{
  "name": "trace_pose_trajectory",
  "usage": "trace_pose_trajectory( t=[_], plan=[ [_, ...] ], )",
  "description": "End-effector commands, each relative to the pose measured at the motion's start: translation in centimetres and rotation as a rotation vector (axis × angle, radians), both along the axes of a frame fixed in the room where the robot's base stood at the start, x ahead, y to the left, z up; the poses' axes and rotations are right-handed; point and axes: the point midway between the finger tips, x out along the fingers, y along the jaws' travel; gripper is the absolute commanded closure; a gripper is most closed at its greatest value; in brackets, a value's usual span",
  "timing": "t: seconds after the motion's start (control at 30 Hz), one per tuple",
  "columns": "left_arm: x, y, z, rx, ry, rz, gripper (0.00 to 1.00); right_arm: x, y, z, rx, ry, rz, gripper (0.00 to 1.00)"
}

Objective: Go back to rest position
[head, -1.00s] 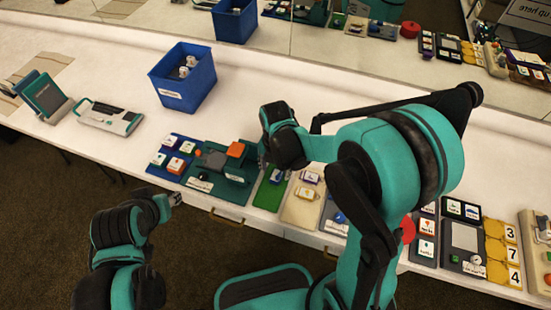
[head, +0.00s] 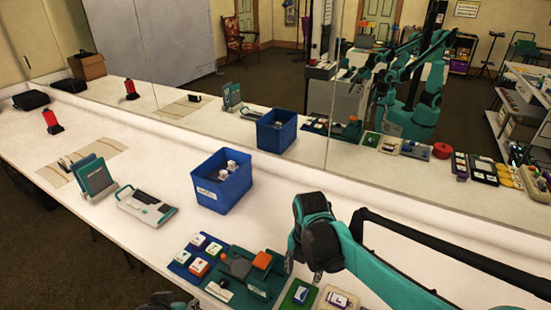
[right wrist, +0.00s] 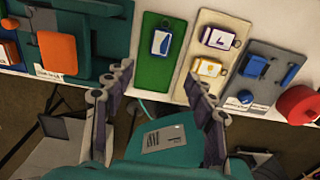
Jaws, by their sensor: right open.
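My right gripper (head: 304,272) is over the front edge of the table in the head view, above the row of boards, with my teal arm coming in from the right. In the right wrist view its two fingers (right wrist: 160,82) are spread apart with nothing between them. They point toward the green board (right wrist: 163,55) and the cream board (right wrist: 213,52). Only a small dark part of my left arm shows at the bottom edge of the head view. The left jaws cannot be made out.
A blue bin (head: 222,197) with white blocks stands on the white table. A teal-and-white device (head: 146,207) and a teal stand (head: 94,178) are to its left. A blue board (head: 187,262) and an orange block (head: 262,260) lie near the front edge. A mirror lines the back.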

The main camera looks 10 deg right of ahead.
Motion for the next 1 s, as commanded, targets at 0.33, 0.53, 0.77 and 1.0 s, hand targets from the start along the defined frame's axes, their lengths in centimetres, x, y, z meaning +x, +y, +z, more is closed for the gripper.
trace_pose_trajectory(
  t=[0.33,0.53,0.77,1.0],
  plan=[
    [0.0,0.0,0.0,0.000,0.000,0.000,0.60,-2.8,-1.7,2.7,0.065,-0.148,-0.646,0.44],
    [0.0,0.0,0.0,0.000,0.000,0.000,0.60,-5.5,-3.2,4.3,0.232,-0.264,-1.313,0.44],
    [0.0,0.0,0.0,0.000,0.000,0.000,0.60,-8.1,-4.6,5.0,0.526,-0.300,-2.009,0.44],
    [0.0,0.0,0.0,0.000,0.000,0.000,0.60,-9.3,-5.2,5.0,0.753,-0.253,-2.391,0.44]
  ],
)
